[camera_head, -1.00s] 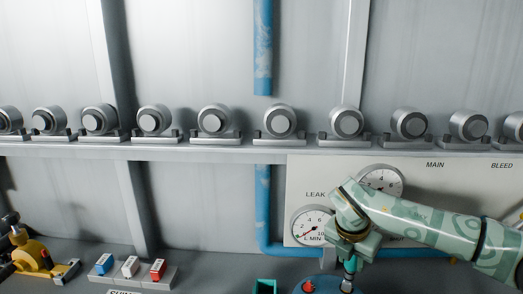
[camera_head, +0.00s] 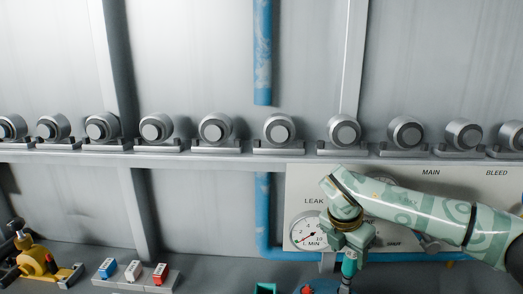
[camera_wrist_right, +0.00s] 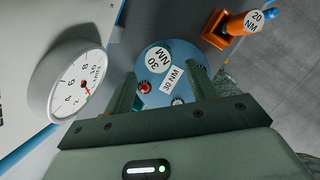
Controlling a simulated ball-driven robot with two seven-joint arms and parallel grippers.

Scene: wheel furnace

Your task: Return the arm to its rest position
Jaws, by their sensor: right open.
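My right arm (camera_head: 420,210), pale green with patterns, reaches in from the right in the head view, in front of the gauge panel. Its gripper (camera_head: 347,282) points down at the bottom edge, its tips partly cut off. In the right wrist view the gripper (camera_wrist_right: 166,85) is open, with its two dark green fingers apart. I see nothing held. My left gripper is not in view.
A white panel (camera_head: 302,180) carries a leak gauge (camera_head: 306,232); my arm hides most of another gauge. A blue pipe (camera_head: 263,215) runs beside it. Red, white and blue switches (camera_head: 133,270) and a yellow device (camera_head: 38,262) stand left. An orange tool (camera_wrist_right: 228,27) labelled "20 NM" is near the blue top.

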